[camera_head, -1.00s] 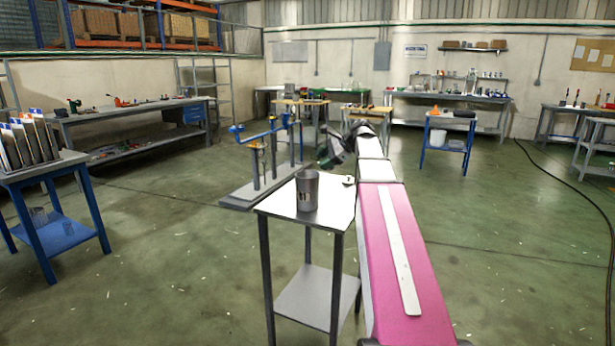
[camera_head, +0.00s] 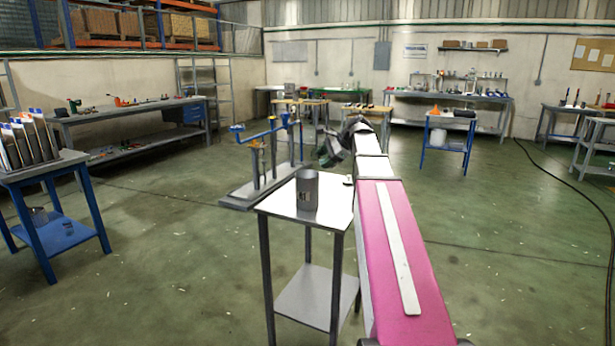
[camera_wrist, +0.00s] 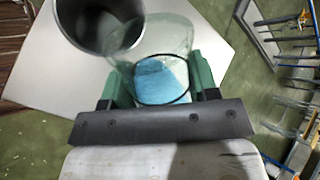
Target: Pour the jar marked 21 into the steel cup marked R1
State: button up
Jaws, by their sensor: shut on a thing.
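The steel cup (camera_head: 307,190) stands upright on the small white-topped table (camera_head: 275,206), with a small label on its side too small to read. In the wrist view the cup (camera_wrist: 75,30) shows its open mouth, dark and with no contents visible. My gripper (camera_wrist: 156,88) has green fingers shut on a clear glass jar (camera_wrist: 150,45) holding blue material (camera_wrist: 160,80). The jar is tilted, its mouth toward and overlapping the cup's rim in the wrist view. I cannot tell if they touch. The jar's number is not visible. In the head view my gripper (camera_head: 330,150) is small and dark.
A blue table with files (camera_head: 35,150) stands at the left. Workbenches line the back wall. The floor around the small table is mostly clear.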

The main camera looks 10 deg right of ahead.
jog(key=shift+a+r+n+h, duration=0.1)
jog(key=shift+r+n+h, duration=0.35)
jog(key=shift+h, duration=0.45)
dwell(0.4)
jog(key=shift+s+a+f+n+t+h, duration=0.25)
jog(key=shift+s+a+f+t+h, duration=0.05)
jog(key=shift+a+t+h, duration=0.3)
dwell(0.9)
jog(key=shift+s+a+r+n+t+h+p, duration=0.15)
jog(key=shift+r+n+h+p, duration=0.1)
jog(key=shift+h, duration=0.2)
jog(key=shift+w+a+r+n+t+h+p, duration=0.15)
jog(key=shift+r+h+p, duration=0.1)
jog(key=shift+h, duration=0.2)
dwell(1.5)
jog(key=shift+s+d, duration=0.1)
jog(key=shift+w+d+f+m+g+y, duration=0.1)
jog(key=shift+d+f+m+g+y, duration=0.15)
jog(key=shift+y, duration=0.2)
jog(key=shift+w+d+f+m+g+y, duration=0.15)
jog(key=shift+f+m+y, duration=0.15)
jog(key=shift+y, duration=0.15)
jog(key=shift+w+d+r+y, duration=0.25)
jog(key=shift+d+r+y, duration=0.2)
jog(key=shift+y, duration=0.15)
jog(key=shift+s+g, duration=0.1)
jog(key=shift+g, duration=0.2)
jog(key=shift+f+m, duration=0.15)
jog(key=shift+m, duration=0.1)
